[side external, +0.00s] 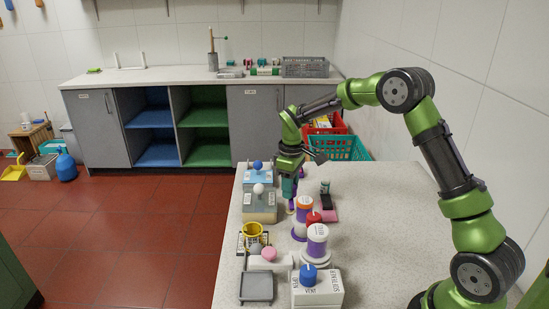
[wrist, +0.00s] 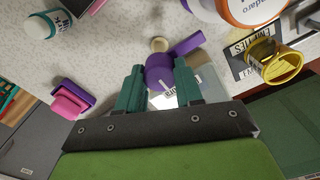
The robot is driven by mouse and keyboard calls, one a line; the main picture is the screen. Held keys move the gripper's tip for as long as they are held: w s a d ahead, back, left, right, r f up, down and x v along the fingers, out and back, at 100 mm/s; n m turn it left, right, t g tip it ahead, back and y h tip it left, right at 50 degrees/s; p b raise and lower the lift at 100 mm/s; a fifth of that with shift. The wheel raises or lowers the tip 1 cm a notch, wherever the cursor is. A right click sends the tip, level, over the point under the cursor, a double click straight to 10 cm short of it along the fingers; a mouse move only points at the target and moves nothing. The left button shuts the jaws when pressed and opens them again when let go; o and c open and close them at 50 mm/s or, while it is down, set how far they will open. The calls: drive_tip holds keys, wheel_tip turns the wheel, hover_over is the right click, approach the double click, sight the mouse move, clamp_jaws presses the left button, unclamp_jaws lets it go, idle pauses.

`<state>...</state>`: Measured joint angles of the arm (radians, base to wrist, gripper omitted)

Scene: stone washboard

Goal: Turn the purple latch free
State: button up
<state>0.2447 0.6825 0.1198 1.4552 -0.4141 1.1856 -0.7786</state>
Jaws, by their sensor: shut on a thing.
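In the side external view my gripper (side external: 289,188) points down at the worktop beside the grey-blue boxes, and the arm hides most of the latch. A pale labelled plate lies under the fingers, partly hidden.
A yellow cup (side external: 252,231) and a blue-knobbed white box (side external: 318,289) are nearer the camera.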

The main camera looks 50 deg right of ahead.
drive_tip(key=shift+r, duration=0.1)
drive_tip(key=o, duration=1)
drive_tip(key=shift+o, duration=0.2)
wheel_tip(320, 180, up, 17)
